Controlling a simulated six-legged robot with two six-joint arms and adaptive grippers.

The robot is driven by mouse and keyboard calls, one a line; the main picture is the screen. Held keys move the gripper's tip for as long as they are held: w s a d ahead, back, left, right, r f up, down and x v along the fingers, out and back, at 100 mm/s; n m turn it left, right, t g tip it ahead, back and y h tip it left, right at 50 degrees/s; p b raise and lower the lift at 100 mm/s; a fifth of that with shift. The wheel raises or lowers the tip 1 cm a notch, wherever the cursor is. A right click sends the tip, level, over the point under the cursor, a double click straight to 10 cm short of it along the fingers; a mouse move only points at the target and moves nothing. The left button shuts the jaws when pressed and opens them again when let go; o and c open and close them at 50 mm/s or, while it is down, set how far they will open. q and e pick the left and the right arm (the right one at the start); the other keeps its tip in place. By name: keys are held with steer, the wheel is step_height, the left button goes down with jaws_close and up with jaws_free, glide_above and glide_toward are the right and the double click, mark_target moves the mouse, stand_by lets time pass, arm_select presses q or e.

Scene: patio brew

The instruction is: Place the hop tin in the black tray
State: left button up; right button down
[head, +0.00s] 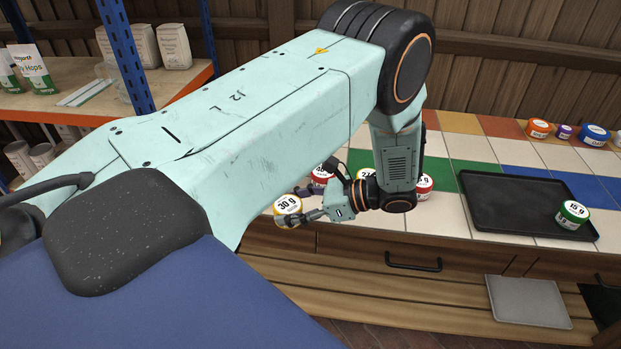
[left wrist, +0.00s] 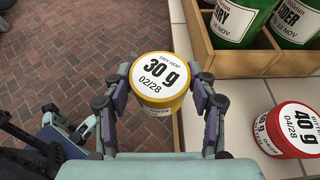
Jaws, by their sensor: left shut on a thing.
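A yellow tin (head: 288,208) with a white lid marked "30 g" is between the fingers of my left gripper (head: 306,205), just off the counter's front edge. In the left wrist view the lid of this tin (left wrist: 160,76) reads "DRY HOP", and my left gripper (left wrist: 168,88) is shut on its sides over the brick floor. The black tray (head: 500,212) lies on the tiled counter at the right, apart from the tin. A green-sided "15 g" tin (head: 572,214) stands in its right part. Parts that may be my right gripper show at lower left in the left wrist view; their state is unclear.
Several red tins, one a "40 g" tin (left wrist: 290,128), stand on the counter near my gripper. A wooden crate (left wrist: 222,60) holds green containers. Orange, purple and blue tins (head: 594,134) stand behind the tray. The tray's left and middle are bare.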

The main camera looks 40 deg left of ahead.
arm_select(q)
steer(key=s+d+n+g+h, duration=0.3)
steer(key=s+d+n+h, duration=0.1)
steer(key=d+n+h, duration=0.35)
steer(key=s+d+n+g+h, duration=0.3)
steer(key=s+d+n+h, duration=0.1)
steer(key=d+n+h, duration=0.4)
steer(key=w+d+r+n+t+h, duration=0.2)
steer(key=w+r+n+t+h, duration=0.1)
steer(key=n+t, duration=0.7)
steer(key=w+d+r+n+t+h, duration=0.2)
steer(key=w+r+n+t+h, duration=0.2)
steer(key=w+n+t, duration=0.3)
steer(key=shift+d+r+n+t, duration=0.15)
steer(key=shift+r+n+t, duration=0.6)
steer(key=shift+n+t, duration=1.25)
